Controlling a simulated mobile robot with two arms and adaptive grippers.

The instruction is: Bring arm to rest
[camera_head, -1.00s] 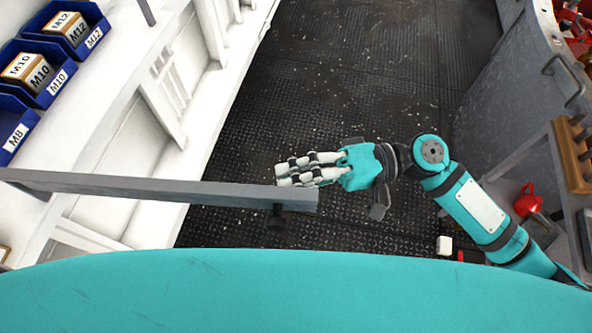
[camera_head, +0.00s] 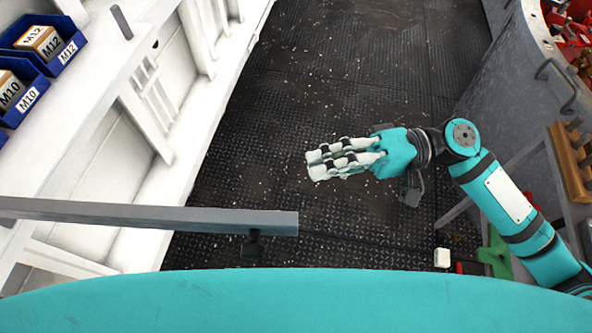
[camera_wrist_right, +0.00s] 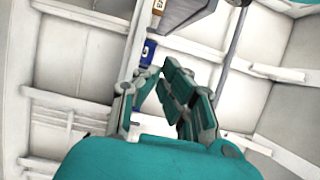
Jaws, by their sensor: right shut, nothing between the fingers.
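My right arm (camera_head: 508,205) comes in from the lower right in the head view, bent at a teal joint. Its right gripper (camera_head: 318,165) points left over the dark floor, with the fingers shut and empty. In the right wrist view the gripper (camera_wrist_right: 155,82) has its fingertips close together, in front of white panelled shelving. My left gripper is not in either view.
A grey bar (camera_head: 150,215) crosses from the left, below the right gripper. Blue bins (camera_head: 62,62) labelled M10 and M12 stand on the white shelf (camera_head: 120,75) at left. A curved grey wall (camera_head: 530,85) and a wooden rack (camera_head: 565,165) are at right. The dark floor (camera_head: 330,80) is largely clear.

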